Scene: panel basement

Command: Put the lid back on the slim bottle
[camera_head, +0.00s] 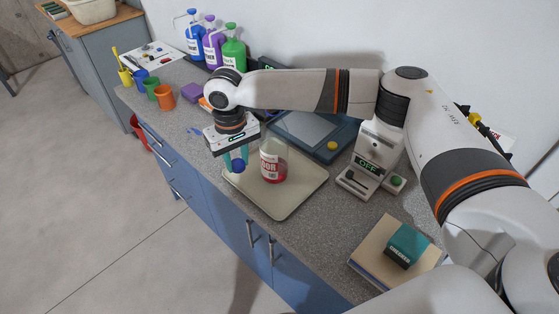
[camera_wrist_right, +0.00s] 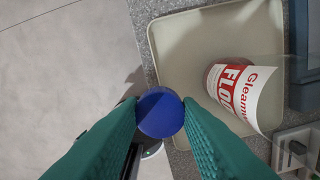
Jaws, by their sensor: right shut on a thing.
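The slim bottle (camera_head: 273,162) is clear with a red and white label and reddish contents. It stands upright and without a lid on a cream tray (camera_head: 289,201). It also shows in the right wrist view (camera_wrist_right: 236,88). My right gripper (camera_head: 236,165) is shut on a round blue lid (camera_wrist_right: 160,113), held between its teal fingertips. The gripper is left of the bottle, over the tray's left part, apart from the bottle. My left gripper is not in view.
Behind the tray is a blue-grey device (camera_head: 315,131) with a yellow knob. Right of it stands a white device (camera_head: 365,170) reading OFF. A teal box (camera_head: 407,246) lies on a book at front right. Cups (camera_head: 164,94) and pump bottles (camera_head: 233,52) stand at the far left.

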